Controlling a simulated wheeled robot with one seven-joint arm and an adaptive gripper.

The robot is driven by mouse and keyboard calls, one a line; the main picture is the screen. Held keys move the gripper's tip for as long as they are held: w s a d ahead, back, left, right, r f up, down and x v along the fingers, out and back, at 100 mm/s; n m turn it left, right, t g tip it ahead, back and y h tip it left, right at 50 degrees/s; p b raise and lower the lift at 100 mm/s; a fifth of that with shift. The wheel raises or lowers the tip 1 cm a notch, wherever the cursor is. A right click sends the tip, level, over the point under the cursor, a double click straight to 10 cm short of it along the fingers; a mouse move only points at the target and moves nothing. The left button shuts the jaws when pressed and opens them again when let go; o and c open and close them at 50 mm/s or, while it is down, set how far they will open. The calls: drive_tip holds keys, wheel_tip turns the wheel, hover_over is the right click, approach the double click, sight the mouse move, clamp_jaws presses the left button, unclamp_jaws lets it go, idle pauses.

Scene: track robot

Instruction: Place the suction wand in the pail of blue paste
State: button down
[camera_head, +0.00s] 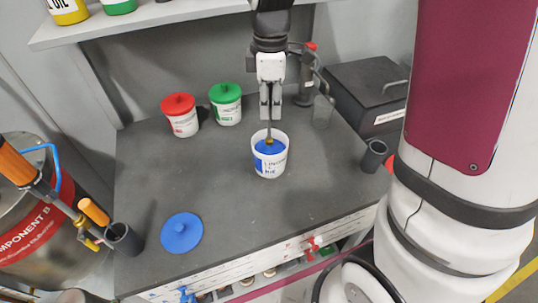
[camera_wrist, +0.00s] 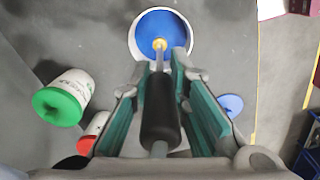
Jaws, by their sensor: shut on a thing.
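The pail of blue paste (camera_head: 268,171) stands open and upright on the dark worktop, a white pail with blue paste inside. It also shows in the wrist view (camera_wrist: 134,45). My gripper (camera_head: 270,108) is above the pail, pointing down, shut on the suction wand (camera_head: 269,127). In the wrist view the wand's black grip (camera_wrist: 160,112) lies between the teal finger pads of my gripper (camera_wrist: 163,80). The wand's brass tip (camera_wrist: 159,44) lines up with the blue paste within the rim in both views. I cannot tell whether it touches the paste.
A red-lidded pail (camera_head: 180,117) and a green-lidded pail (camera_head: 227,104) stand behind left. A loose blue lid (camera_head: 181,232) lies front left. A dark box (camera_head: 366,92) and a dark cup (camera_head: 374,156) are at right. A shelf (camera_head: 165,18) runs along the back.

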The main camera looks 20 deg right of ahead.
sight(270, 139)
wheel_tip(270, 139, down, 9)
drive_tip(key=shift+f, duration=0.1)
idle(0.3)
drive_tip(key=c, duration=1.5)
unclamp_jaws()
drive_tip(key=shift+f, duration=0.1)
drive_tip(key=shift+c, duration=0.2)
wheel_tip(270, 139, up, 12)
drive_tip(key=shift+s+r, duration=0.1)
drive_tip(key=shift+r, duration=0.1)
drive_tip(key=s+r+m+t, duration=0.2)
drive_tip(key=s+r+m, duration=0.2)
drive_tip(key=s+m, duration=0.3)
drive_tip(key=s+r+m+t, duration=0.3)
drive_tip(key=s+r+m, duration=0.2)
drive_tip(key=s, duration=0.8)
drive_tip(key=shift+m, duration=1.1)
